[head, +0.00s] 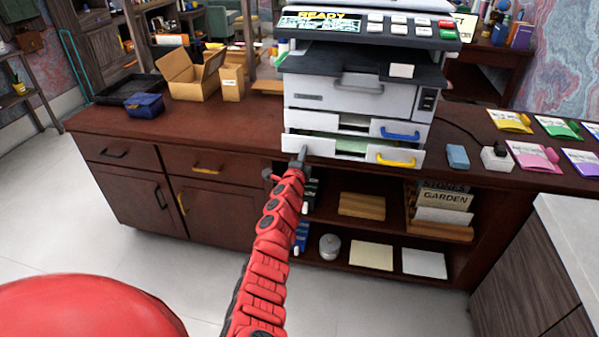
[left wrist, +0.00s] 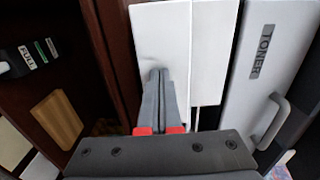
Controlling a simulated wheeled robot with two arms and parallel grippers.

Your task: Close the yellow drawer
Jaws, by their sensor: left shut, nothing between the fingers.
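The yellow drawer (head: 350,151) is the lower tray of the white printer (head: 340,95), with a yellow handle (head: 396,160) at its front right. It sticks out, and a green strip shows inside behind its front. Its white front panel also shows in the left wrist view (left wrist: 158,35). My left gripper (head: 301,158) is shut and empty, its fingertips at the left part of that front, on the side away from the handle. In the left wrist view the fingers (left wrist: 161,75) reach the panel and seem to touch it. My right gripper is out of view.
A tray with a blue handle (head: 400,131) lies just above. The dark wood desk (head: 180,128) has shelves below the printer and a drawer with an orange-yellow handle (head: 207,170) at left. A blue box (head: 143,105) and cardboard boxes (head: 190,75) stand left of the printer.

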